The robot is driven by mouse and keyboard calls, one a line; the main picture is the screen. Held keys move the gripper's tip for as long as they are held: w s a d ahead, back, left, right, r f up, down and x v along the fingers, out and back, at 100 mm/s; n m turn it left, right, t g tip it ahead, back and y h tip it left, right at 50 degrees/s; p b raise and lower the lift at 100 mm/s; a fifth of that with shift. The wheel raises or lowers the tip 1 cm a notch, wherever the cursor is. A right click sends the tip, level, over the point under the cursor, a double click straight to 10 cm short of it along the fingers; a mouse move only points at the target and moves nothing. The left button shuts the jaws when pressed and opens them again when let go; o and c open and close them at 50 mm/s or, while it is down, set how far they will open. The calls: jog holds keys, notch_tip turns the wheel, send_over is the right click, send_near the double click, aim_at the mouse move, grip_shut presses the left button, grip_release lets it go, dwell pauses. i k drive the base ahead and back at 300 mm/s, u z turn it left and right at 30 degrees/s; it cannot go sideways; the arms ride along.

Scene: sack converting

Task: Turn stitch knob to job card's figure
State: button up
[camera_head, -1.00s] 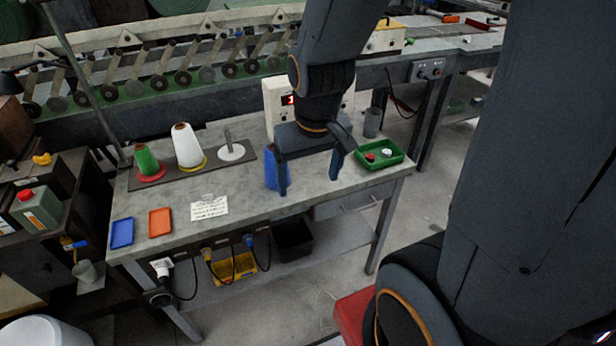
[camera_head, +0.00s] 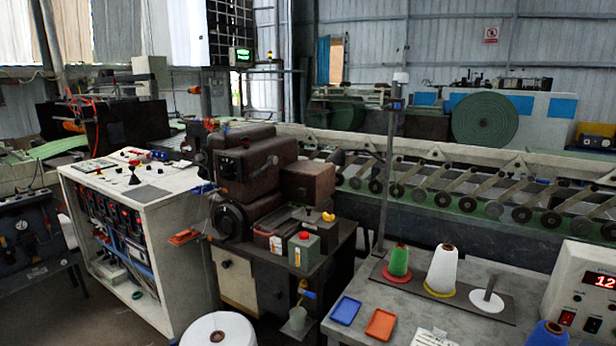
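A white card with lines of print (camera_head: 430,338) lies on the grey bench, cut off by the bottom edge; its text is too small to read. A white control box (camera_head: 582,290) at the right edge has a red display reading about 12, with the rest cut off, and red and dark switches below it. At left, a white console (camera_head: 150,196) carries small dark controls, including a black upright knob (camera_head: 133,178). A sewing-machine-like brown head (camera_head: 250,165) stands beside it. I cannot tell which control is the stitch knob. My gripper is out of view.
A white drum (camera_head: 218,332) stands on the floor, lower left.

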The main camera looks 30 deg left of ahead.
aim_at(225, 169)
jog(key=u, duration=1.85)
